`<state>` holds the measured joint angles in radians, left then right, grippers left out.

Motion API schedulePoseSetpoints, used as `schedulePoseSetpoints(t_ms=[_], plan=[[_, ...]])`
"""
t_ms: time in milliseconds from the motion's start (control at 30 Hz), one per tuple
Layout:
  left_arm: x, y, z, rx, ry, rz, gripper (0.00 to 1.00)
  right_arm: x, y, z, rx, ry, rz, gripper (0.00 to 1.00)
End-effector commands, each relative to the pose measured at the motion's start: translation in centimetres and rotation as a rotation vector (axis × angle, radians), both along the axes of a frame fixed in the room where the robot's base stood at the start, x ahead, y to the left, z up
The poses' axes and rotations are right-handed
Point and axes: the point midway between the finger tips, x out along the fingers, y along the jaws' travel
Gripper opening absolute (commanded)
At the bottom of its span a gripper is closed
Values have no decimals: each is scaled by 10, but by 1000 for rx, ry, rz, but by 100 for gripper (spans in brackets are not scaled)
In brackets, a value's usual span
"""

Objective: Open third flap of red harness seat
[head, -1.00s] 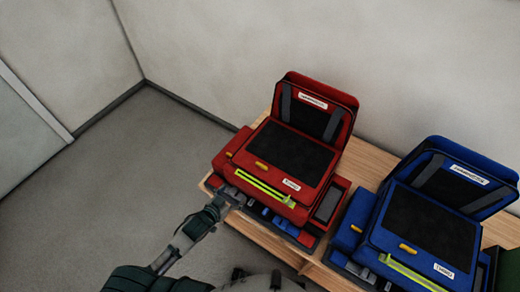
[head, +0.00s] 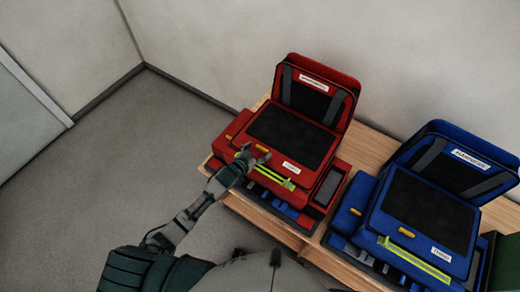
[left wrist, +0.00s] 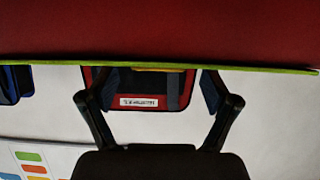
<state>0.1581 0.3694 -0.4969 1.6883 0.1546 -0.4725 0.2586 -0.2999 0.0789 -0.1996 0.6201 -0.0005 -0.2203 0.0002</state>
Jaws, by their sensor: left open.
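The red harness seat (head: 215,162) stands on the wooden bench, its padded back panel (head: 320,92) raised and labelled. My left gripper (head: 254,153) is open and empty over the seat's front edge, just right of the orange tab; contact cannot be told. In the left wrist view the open fingers (left wrist: 155,88) frame a labelled red panel (left wrist: 140,102) below a red surface with a green edge. My right gripper is out of view.
A similar blue harness seat (head: 348,218) stands to the right on the wooden bench (head: 370,146). The pale wall (head: 400,60) is close behind both seats. The grey floor at left is clear. A card with coloured patches (left wrist: 33,162) shows in the left wrist view.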

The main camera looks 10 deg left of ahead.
Motion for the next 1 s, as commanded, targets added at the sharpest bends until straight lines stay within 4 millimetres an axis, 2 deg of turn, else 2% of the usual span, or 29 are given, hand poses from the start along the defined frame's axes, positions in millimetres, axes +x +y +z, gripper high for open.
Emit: schedulePoseSetpoints(t_ms=[133,433,767,800,1000], plan=[[10,-4,-4,0,-1,0,88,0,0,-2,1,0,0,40],[11,-5,-4,0,-1,0,88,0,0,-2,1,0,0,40],[11,-5,-5,0,-1,0,5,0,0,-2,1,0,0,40],[11,-5,-5,0,-1,0,0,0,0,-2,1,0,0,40],[16,-5,2,6,13,0,0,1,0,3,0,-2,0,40]])
